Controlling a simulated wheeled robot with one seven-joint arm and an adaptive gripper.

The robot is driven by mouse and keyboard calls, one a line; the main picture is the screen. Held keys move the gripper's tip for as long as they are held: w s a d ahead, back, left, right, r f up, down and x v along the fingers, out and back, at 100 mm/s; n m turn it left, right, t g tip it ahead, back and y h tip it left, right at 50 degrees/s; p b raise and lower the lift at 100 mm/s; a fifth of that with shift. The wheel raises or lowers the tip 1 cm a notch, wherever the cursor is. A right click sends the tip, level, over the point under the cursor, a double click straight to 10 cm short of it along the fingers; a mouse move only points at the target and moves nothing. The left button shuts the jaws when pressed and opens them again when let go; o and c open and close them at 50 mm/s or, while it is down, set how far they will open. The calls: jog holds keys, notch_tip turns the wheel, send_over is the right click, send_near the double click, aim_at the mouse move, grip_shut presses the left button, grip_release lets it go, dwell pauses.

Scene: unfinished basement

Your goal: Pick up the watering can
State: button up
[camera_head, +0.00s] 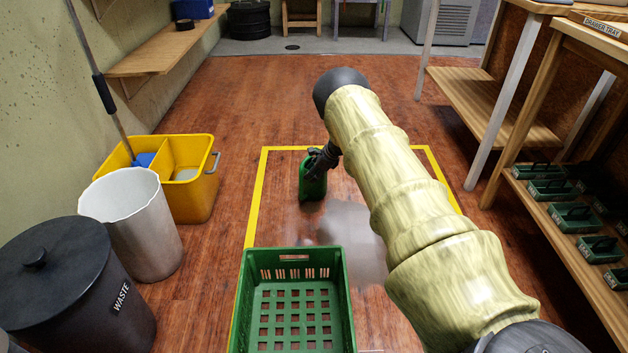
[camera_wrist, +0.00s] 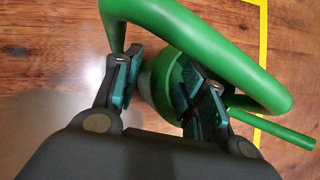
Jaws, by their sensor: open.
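The green watering can (camera_head: 312,186) stands on the wood floor inside a yellow taped outline, behind the green crate. My gripper (camera_head: 318,165) is at its top and hides part of it. In the wrist view, the can's thick curved handle (camera_wrist: 225,48) arches across the picture, and a thin spout (camera_wrist: 275,131) points to the lower right. My gripper (camera_wrist: 162,92) is open, with one finger on each side of a rounded green part of the can. Whether either finger touches it I cannot tell.
An empty green crate (camera_head: 342,290) is in front. A yellow mop bucket (camera_head: 205,190), a white bin (camera_head: 130,225) and a black waste bin (camera_head: 75,285) stand at left. Wooden shelving (camera_head: 555,215) with green trays is at right. The floor beyond the can is clear.

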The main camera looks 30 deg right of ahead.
jog(key=shift+w+f, duration=0.15)
grip_shut()
dwell(0.6)
